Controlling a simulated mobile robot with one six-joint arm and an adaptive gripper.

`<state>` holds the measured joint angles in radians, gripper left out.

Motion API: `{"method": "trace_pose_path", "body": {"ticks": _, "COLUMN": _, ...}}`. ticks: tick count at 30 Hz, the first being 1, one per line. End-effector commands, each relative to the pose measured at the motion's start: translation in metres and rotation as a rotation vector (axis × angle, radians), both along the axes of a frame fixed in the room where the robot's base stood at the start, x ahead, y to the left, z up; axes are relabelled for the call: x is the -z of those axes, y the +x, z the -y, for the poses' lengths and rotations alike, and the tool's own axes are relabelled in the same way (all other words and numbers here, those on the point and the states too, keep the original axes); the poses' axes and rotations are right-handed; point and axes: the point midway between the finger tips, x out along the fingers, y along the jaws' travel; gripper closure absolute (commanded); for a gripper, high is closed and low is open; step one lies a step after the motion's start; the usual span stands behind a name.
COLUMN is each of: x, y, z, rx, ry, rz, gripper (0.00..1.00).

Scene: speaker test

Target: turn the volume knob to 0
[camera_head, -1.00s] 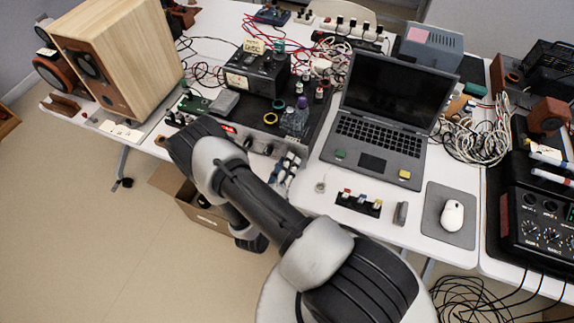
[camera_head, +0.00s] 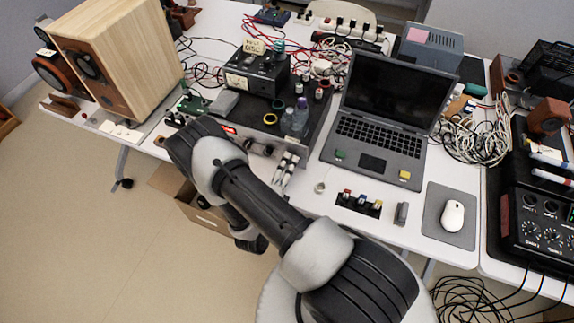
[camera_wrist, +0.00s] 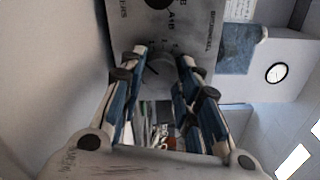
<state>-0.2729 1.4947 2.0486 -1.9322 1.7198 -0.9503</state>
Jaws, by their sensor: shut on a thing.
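The amplifier's pale front panel (camera_wrist: 190,25) fills the top of the wrist view, with dark lettering and a dark selector knob (camera_wrist: 158,3) marked A, B and A+B. A round grey knob, the volume knob (camera_wrist: 160,68), sits between my fingertips, with small marks around it. My gripper (camera_wrist: 161,56) is shut on this knob, one finger at each side. The knob's pointer and exact setting are too small to read. In the head view my gripper (camera_head: 286,168) is at the amplifier front, and my arm hides much of that panel.
A wooden speaker (camera_head: 150,55) stands at the left. A black meter box (camera_head: 257,70) and small bottles (camera_head: 300,115) stand behind the panel. An open laptop (camera_head: 380,135) is to the right, with a mouse (camera_head: 452,215) on a pad. Loose cables (camera_head: 475,135) lie farther right.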

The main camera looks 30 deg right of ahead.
Motion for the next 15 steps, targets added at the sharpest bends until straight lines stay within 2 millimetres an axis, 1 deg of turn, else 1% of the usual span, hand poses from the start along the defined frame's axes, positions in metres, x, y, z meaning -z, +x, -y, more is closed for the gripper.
{"method": "trace_pose_path", "body": {"ticks": 4, "x": 0.0003, "y": -0.0004, "z": 0.0002, "rx": 0.001, "ry": 0.0, "rz": -0.002, "gripper": 0.94}}
{"method": "trace_pose_path", "body": {"ticks": 5, "x": 0.0003, "y": -0.0004, "z": 0.0002, "rx": 0.001, "ry": 0.0, "rz": -0.002, "gripper": 0.68}}
{"method": "trace_pose_path", "body": {"ticks": 13, "x": 0.0002, "y": -0.0003, "z": 0.0001, "rx": 0.0, "ry": 0.0, "rz": 0.0, "gripper": 0.5}}
{"method": "trace_pose_path", "body": {"ticks": 15, "x": 0.0001, "y": -0.0002, "z": 0.0, "rx": 0.0, "ry": 0.001, "rz": 0.001, "gripper": 0.49}}
